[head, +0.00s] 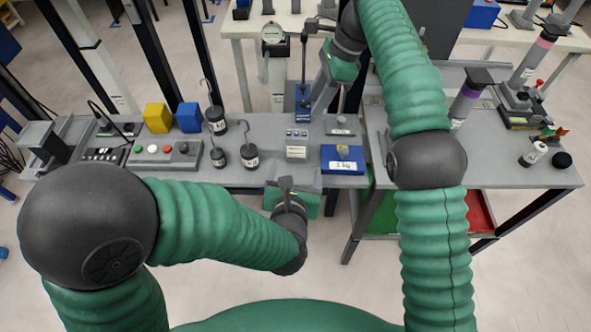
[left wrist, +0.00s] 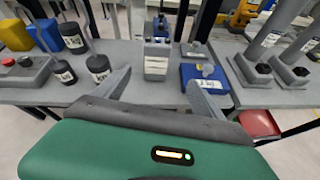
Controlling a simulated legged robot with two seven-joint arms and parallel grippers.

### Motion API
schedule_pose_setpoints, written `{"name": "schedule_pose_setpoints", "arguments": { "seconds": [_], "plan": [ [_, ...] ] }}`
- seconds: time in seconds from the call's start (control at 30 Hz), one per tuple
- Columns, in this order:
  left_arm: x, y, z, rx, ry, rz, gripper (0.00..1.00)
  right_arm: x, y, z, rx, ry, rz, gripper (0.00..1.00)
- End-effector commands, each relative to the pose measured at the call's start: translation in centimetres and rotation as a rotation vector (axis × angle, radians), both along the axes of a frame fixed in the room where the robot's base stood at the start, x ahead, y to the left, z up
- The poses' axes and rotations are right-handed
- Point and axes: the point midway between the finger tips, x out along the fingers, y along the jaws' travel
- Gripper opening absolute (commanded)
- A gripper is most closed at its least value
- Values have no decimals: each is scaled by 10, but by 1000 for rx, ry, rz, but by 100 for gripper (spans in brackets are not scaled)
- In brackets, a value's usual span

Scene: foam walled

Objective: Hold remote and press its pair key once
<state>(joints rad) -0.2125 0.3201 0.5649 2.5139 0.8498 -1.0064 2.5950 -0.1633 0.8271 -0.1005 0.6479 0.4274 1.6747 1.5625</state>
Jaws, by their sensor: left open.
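A small upright grey unit with buttons and a white label (head: 297,145) stands near the bench's front edge; I cannot tell for certain that it is the remote. It also shows in the left wrist view (left wrist: 157,62), past and between my left fingers. My left gripper (head: 286,185) is open and empty, just in front of the bench edge and apart from the unit. My right gripper (head: 322,92) is farther back, beside a blue upright stand (head: 302,100). Its fingers are partly hidden, and I cannot tell whether it holds anything.
A blue block labelled 1 kg (head: 343,160) sits right of the unit. Black weights with hooks (head: 249,157) stand left of it. A button box (head: 165,152) and yellow (head: 157,117) and blue (head: 188,117) cubes are farther left. A side table (head: 500,175) stands right.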

Motion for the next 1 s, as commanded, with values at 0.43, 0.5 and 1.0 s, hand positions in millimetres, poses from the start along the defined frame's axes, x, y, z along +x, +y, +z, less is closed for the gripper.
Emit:
{"name": "schedule_pose_setpoints", "arguments": {
  "seconds": [0.43, 0.5, 1.0],
  "plan": [
    [48, -1, -17, -126, -22, 83, 80, 0, 3, 0, -2, 0, 2, 36],
    [64, -2, -23, -125, -22, 82, 80, 0, 2, 0, -1, 0, 1, 36],
    [150, -5, -58, -122, -25, 78, 80, -1, 3, 0, -2, -1, 2, 36]
  ]
}}
